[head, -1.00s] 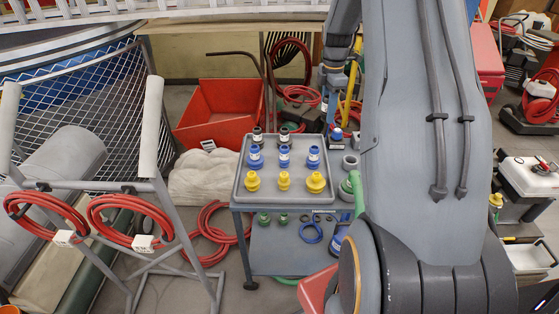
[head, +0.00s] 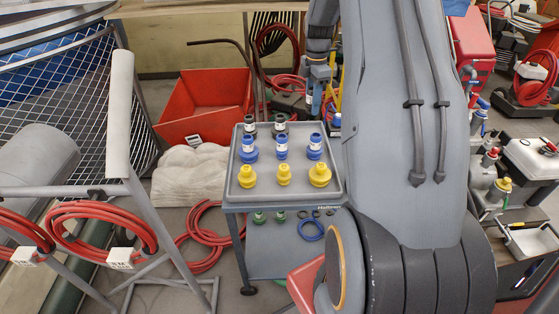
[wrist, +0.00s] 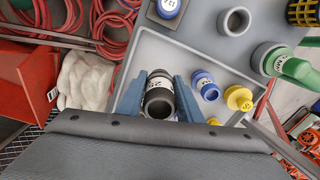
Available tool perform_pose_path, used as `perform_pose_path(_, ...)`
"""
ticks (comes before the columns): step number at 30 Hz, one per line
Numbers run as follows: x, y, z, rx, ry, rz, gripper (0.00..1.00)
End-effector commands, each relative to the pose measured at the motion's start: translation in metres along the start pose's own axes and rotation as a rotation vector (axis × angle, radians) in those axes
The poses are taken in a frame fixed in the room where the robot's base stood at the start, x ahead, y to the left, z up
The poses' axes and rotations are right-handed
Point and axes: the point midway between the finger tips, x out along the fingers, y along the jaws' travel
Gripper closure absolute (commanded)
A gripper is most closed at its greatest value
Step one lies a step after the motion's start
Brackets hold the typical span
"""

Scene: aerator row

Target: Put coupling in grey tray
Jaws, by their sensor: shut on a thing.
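My gripper (wrist: 160,94) is shut on a black coupling (wrist: 157,104) with a white label, its two blue fingers on either side. The coupling is over the grey tray (wrist: 175,55), near one corner; I cannot tell whether it touches the floor. A blue coupling (wrist: 206,86) and a yellow coupling (wrist: 238,98) stand beside it. In the head view the grey tray (head: 258,203) tops a small cart. Black couplings (head: 249,128), blue couplings (head: 282,150) and yellow couplings (head: 284,175) stand in rows.
A grey ring-shaped part (wrist: 234,20) and a green-topped part (wrist: 292,68) sit just outside the tray. A lower shelf (head: 270,262) holds small parts. A red bin (head: 200,105) stands behind, and a hose stand (head: 150,220) is at left.

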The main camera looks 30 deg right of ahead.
Motion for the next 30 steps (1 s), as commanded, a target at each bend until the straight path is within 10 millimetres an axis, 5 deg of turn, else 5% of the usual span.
perform_pose_path(12,0.055,0.0,0.0,0.0,0.0,-0.002,0.98)
perform_pose_path(30,0.103,0.001,0.0,0.0,0.0,0.001,0.98)
